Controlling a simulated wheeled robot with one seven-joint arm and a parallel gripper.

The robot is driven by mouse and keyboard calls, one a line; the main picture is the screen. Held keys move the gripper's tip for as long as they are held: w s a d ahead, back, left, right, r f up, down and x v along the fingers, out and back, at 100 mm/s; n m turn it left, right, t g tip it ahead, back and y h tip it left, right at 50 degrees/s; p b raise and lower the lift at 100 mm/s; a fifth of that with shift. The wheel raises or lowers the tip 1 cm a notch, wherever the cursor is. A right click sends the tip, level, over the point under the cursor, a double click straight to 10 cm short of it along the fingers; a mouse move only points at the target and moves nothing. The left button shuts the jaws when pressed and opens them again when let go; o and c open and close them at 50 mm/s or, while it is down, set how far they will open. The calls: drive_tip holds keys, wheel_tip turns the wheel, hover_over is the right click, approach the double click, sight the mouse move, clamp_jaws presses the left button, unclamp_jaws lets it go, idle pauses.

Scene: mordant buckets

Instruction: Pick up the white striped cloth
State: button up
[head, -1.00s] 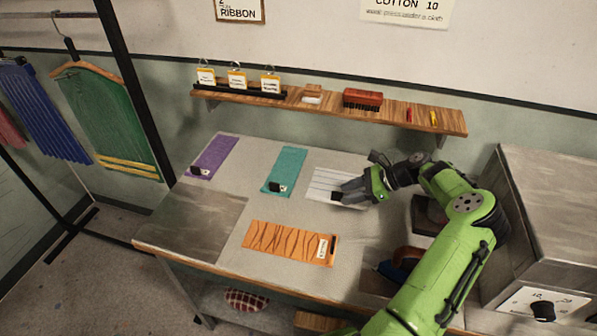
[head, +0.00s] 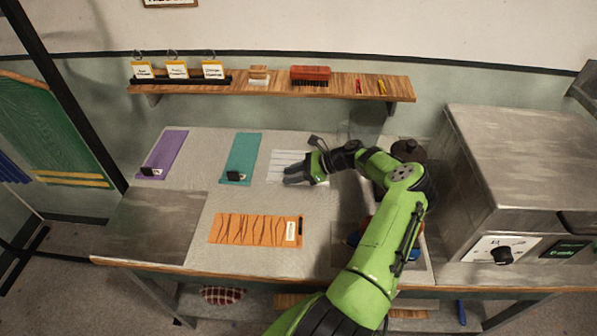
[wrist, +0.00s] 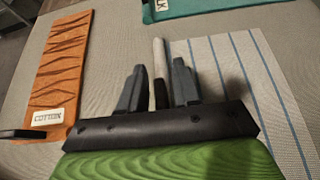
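The white striped cloth (head: 287,158) lies flat on the table, white with thin blue stripes, partly hidden by my gripper in the head view. In the wrist view the cloth (wrist: 242,75) spreads to the right of my fingers. My gripper (head: 293,174) is low over its near part. In the wrist view my gripper (wrist: 158,75) has its two dark fingers a short way apart, with a narrow pale and dark strip between them. That strip may be a tag or clip of the cloth. I cannot tell if the fingers press on it.
A teal cloth (head: 240,150) and a purple cloth (head: 165,150) lie to the left, each with a dark clip. An orange cloth (head: 250,229) labelled cotton lies in front. A wooden shelf (head: 340,88) runs behind. A large metal box (head: 530,150) stands at the right.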

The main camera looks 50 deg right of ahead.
clamp_jaws()
drive_tip(key=shift+r, duration=0.1)
